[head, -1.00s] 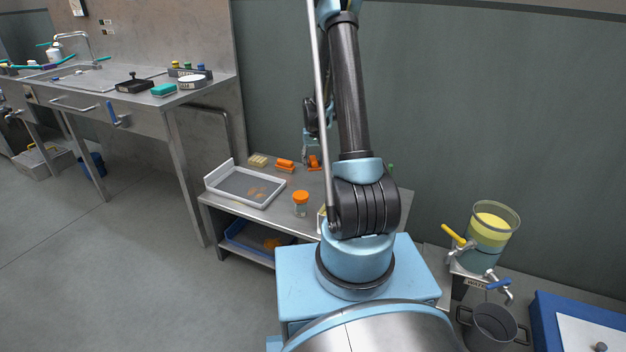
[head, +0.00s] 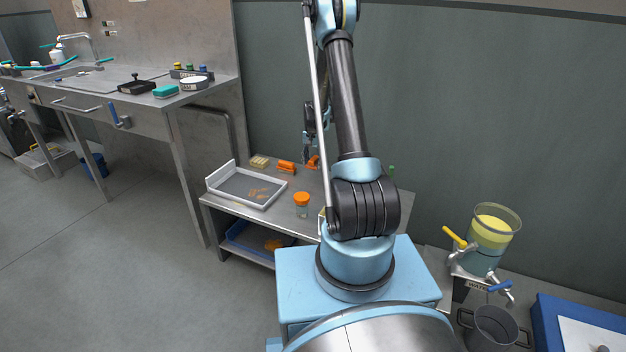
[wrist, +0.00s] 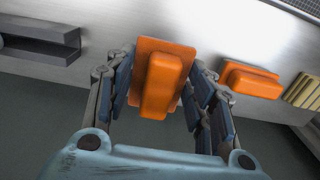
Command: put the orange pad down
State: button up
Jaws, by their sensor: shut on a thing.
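The orange pad (wrist: 165,78) is a block with a wider flat plate, held between the blue-lined fingers of my gripper (wrist: 163,85) in the wrist view. In the head view my gripper (head: 308,143) is above the back of the steel table (head: 330,183), with the orange pad (head: 313,162) at its fingers, partly hidden by my arm. I cannot tell whether the pad touches the table. A second, similar orange pad (head: 286,167) lies on the table to the left; it also shows in the wrist view (wrist: 250,80), right of the held one.
A cream ribbed block (head: 260,162) lies left of the second pad. A white-rimmed tray (head: 222,191) and an orange-lidded jar (head: 302,204) stand nearer the front. A grey channel-shaped piece (wrist: 40,42) is at left in the wrist view. Bare steel shows around the held pad.

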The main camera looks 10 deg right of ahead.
aim_at(313, 180)
notch_tip(313, 180, down, 8)
jog(key=shift+r, duration=0.25)
jog(key=shift+f, duration=0.1)
jog(key=shift+s+d+f, duration=0.1)
jog(key=shift+f, duration=0.15)
dwell(0.4)
jog(key=o, duration=1.3)
jog(key=shift+f, duration=0.35)
jog(key=shift+r, duration=0.15)
jog(key=shift+r, duration=0.1)
